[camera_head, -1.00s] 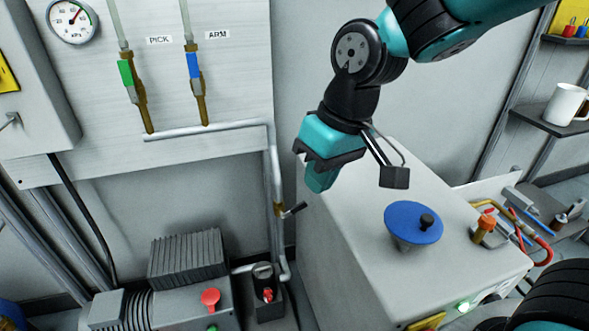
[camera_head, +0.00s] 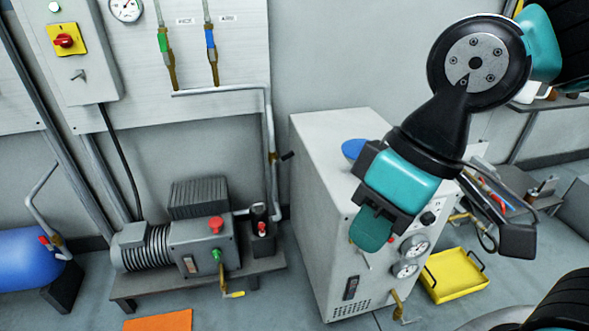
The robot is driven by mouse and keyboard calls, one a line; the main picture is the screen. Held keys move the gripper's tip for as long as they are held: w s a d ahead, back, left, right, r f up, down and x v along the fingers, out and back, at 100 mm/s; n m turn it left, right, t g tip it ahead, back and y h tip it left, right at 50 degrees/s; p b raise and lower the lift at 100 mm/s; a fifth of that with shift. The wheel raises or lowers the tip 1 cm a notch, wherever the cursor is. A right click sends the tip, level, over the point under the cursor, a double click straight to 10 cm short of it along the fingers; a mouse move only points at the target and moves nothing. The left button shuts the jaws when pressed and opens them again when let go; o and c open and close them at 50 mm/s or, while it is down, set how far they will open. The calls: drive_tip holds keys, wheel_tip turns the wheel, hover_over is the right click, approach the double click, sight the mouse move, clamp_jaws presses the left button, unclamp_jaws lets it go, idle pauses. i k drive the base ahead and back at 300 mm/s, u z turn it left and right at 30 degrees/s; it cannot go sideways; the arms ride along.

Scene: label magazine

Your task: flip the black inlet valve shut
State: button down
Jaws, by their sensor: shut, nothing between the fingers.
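A small black valve lever (camera_head: 287,155) sticks out to the right, angled slightly up, from a brass fitting on the vertical grey pipe. It is on the wall just left of the grey cabinet. It looks like the black inlet valve, but no label on it can be read. My gripper (camera_head: 372,232) is shut and empty. It hangs in front of the cabinet, to the right of and below the lever in the picture, and apart from it.
The grey cabinet (camera_head: 325,190) stands between the pipe and my gripper, with a blue funnel (camera_head: 354,148) on top. A pump (camera_head: 200,242) sits on a low bench at left. A yellow tray (camera_head: 455,275) and orange mat (camera_head: 158,321) lie on the floor.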

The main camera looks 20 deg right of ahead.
sight(288, 156)
drive_tip(key=z, duration=0.45)
drive_tip(key=k, duration=0.15)
drive_tip(key=u, duration=1.35)
drive_tip(key=i, duration=0.7)
drive_tip(key=z, duration=0.5)
drive_tip(key=i, duration=0.65)
drive_tip(key=z, duration=0.8)
